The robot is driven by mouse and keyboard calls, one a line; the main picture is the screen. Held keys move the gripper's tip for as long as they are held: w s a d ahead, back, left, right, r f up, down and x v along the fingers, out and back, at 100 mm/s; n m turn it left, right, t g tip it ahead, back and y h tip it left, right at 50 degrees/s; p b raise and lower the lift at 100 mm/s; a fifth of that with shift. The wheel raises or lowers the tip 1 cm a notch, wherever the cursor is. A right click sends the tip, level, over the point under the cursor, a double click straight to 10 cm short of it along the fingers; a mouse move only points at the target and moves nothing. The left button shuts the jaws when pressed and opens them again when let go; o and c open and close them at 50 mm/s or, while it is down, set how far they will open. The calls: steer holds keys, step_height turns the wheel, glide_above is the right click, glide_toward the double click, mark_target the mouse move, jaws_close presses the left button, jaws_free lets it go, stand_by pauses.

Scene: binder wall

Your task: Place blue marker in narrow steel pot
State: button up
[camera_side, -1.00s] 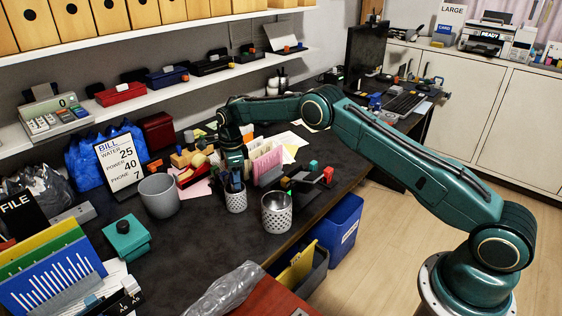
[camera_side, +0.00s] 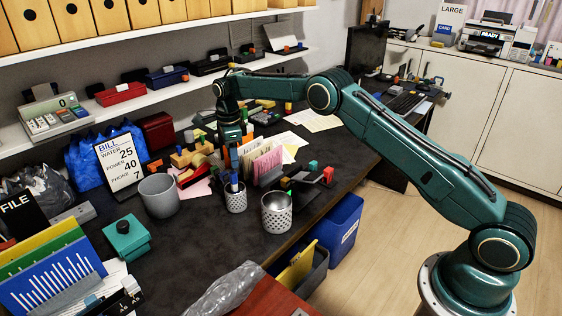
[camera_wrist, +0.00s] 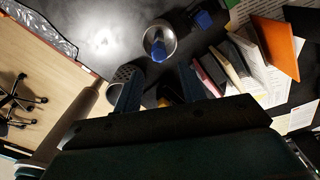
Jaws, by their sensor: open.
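The narrow steel pot (camera_side: 236,203) stands on the dark desk in the side view; its round mouth also shows in the wrist view (camera_wrist: 173,40). The blue marker (camera_side: 234,184) stands in this pot, its top end above the rim; in the wrist view it shows as a blue end (camera_wrist: 158,51) inside the mouth. My gripper (camera_side: 233,168) is above the pot, pointing down. In the wrist view its two fingers (camera_wrist: 159,88) are apart, with nothing held between them. The marker's lower part is hidden by the pot wall.
A wider perforated steel pot (camera_side: 276,215) stands close to the right. A grey bin (camera_side: 159,197) stands to the left. A rack of pink cards (camera_side: 262,162) is just behind right. Bare desk (camera_side: 205,235) lies in front.

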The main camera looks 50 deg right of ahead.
step_height(320, 180, up, 5)
steer(key=shift+f, duration=0.2)
stand_by(0.6)
steer(key=s+r+n+t, duration=0.3)
steer(key=s+r+n, duration=0.9)
steer(key=s+r, duration=0.85)
steer(key=s+f+n+t, duration=0.1)
steer(key=s+n, duration=0.5)
steer(key=s, duration=0.7)
steer(key=s+f+n+t, duration=0.1)
steer(key=s+f+n, duration=0.2)
steer(key=s, duration=1)
steer(key=n, duration=0.3)
steer(key=shift+s+a+t, duration=0.2)
steer(key=shift+s+t, duration=0.05)
steer(key=shift+t, duration=0.05)
